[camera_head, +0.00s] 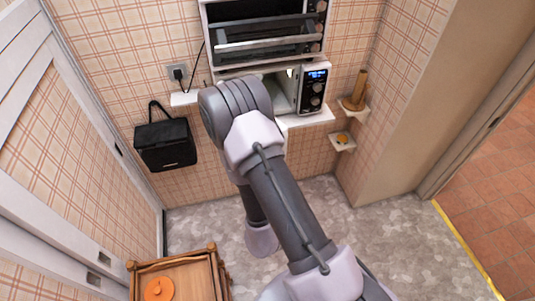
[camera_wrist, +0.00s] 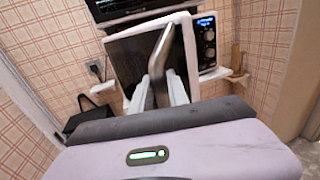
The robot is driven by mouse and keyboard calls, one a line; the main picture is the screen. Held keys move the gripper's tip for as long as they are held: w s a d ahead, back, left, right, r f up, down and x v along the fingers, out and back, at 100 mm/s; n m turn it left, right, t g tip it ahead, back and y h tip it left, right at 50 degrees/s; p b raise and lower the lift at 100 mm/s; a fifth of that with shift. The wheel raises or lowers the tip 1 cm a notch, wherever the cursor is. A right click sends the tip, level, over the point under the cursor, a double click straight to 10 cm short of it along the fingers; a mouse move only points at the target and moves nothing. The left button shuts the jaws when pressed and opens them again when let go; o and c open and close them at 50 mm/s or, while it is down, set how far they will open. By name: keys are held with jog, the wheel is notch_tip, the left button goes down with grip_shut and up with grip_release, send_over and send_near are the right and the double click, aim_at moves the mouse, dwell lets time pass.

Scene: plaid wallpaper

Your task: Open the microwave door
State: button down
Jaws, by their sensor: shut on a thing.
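The white microwave (camera_head: 314,108) sits on a white wall shelf, with its dark control panel (camera_head: 314,88) at the right. In the head view a pale interior shows left of the panel, so the door appears ajar; my arm hides most of the door. In the wrist view the microwave door (camera_wrist: 128,62) has a dark window and a metal handle (camera_wrist: 165,48). My gripper (camera_wrist: 157,88) is shut on the handle, one finger on each side of its lower part. In the head view my gripper is hidden behind my arm.
A second oven (camera_head: 265,30) is directly above the microwave. A wooden holder (camera_head: 357,90) stands on a small shelf at right. A wooden cart (camera_head: 205,275) with an orange pot (camera_head: 158,288) is at bottom left. The floor around my arm is mostly clear.

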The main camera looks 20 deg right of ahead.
jog(key=c, duration=1.4)
grip_release()
jog(key=shift+w, duration=0.15)
jog(key=shift+c, duration=0.2)
